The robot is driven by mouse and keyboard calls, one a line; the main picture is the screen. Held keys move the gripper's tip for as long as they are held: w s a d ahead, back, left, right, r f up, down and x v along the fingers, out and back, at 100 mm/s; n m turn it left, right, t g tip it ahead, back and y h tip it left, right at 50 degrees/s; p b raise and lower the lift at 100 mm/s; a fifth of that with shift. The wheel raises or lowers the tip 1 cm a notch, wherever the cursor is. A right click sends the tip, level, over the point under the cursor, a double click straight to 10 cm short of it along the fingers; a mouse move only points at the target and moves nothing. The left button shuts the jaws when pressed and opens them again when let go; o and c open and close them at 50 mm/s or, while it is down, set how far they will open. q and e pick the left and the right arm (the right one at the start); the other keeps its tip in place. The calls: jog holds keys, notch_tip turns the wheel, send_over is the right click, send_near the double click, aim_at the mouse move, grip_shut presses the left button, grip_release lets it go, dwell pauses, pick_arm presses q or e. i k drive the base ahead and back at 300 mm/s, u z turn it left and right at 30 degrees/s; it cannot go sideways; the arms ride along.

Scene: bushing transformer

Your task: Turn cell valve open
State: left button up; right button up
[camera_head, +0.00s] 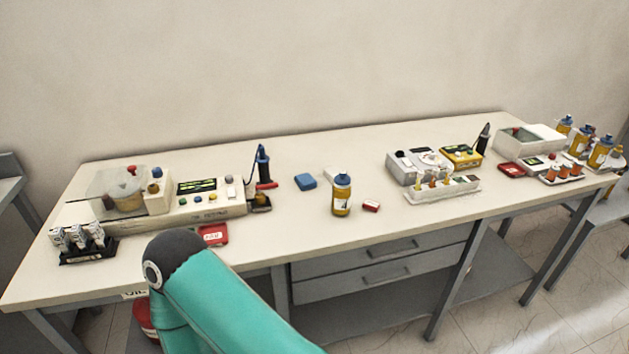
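I cannot tell for certain which part is the cell valve. A long cream test device (210,207) stands on the left part of the bench. It has a dark display with green traces (197,186) and several small coloured knobs. At its left end a clear cover (103,186) encloses a round pale vessel (127,194) with a small red top. Beside it is a cream block (157,195) with a blue knob (157,172) on top. One of my teal arm links rises in front of the bench at the bottom. Neither gripper is in view.
The bench (290,240) holds a rack of vials (85,257), a red box (213,234), a blue block (305,181), a yellow bottle (341,196) and a grey instrument (404,172). More bottles stand at far right. The bench's middle front is mostly clear.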

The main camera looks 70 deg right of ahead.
aim_at(258, 187)
jog(key=z, duration=0.05)
jog(key=k, duration=1.4)
jog(key=z, duration=0.85)
jog(key=i, duration=1)
jog(key=z, duration=0.1)
